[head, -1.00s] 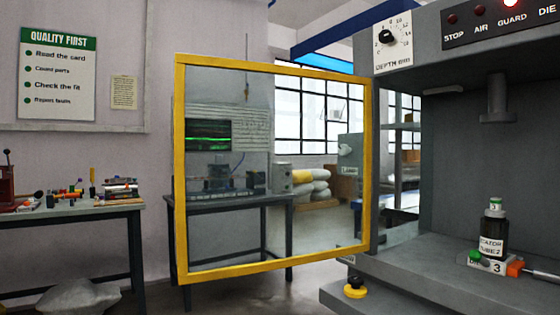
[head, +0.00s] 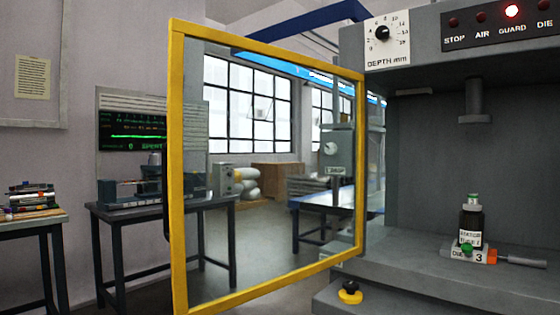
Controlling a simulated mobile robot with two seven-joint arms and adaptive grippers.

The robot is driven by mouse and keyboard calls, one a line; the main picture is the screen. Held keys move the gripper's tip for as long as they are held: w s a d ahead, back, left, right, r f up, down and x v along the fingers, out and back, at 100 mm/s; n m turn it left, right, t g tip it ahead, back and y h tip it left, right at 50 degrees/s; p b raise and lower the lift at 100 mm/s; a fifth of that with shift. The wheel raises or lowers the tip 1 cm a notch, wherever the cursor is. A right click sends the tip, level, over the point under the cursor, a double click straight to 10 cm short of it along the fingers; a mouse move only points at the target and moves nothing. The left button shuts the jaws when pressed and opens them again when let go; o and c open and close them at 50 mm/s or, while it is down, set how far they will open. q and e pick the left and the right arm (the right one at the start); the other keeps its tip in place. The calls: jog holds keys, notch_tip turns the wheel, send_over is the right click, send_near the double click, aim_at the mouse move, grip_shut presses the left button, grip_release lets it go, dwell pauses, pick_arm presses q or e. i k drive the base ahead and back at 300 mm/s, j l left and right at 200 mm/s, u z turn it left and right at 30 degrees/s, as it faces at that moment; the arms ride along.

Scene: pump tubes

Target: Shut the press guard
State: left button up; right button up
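The press guard (head: 176,170) is a clear pane in a yellow frame. It stands swung open to the left of the press (head: 420,150), its right edge close to the press's left front edge. The press opening is uncovered. Inside, a dark bottle with a white label and green cap (head: 470,222) stands upright on a die block marked 3 (head: 466,255). Neither of my grippers is in view.
A yellow and black knob (head: 350,292) sits at the press's lower front. Open floor shows behind the guard pane.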

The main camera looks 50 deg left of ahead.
aim_at(172, 152)
jog(key=k+j, duration=0.15)
jog(key=j, duration=0.2)
jog(key=k+j+z, duration=0.15)
jog(key=j, duration=0.2)
jog(key=k+j, duration=0.15)
jog(key=j, duration=0.15)
jog(key=k+j+z, duration=0.1)
jog(key=j, duration=0.25)
jog(key=j+z, duration=0.1)
jog(key=j, duration=0.3)
jog(key=k+j, duration=0.15)
jog(key=j, duration=0.2)
jog(key=j+z, duration=0.2)
jog(key=j, duration=0.95)
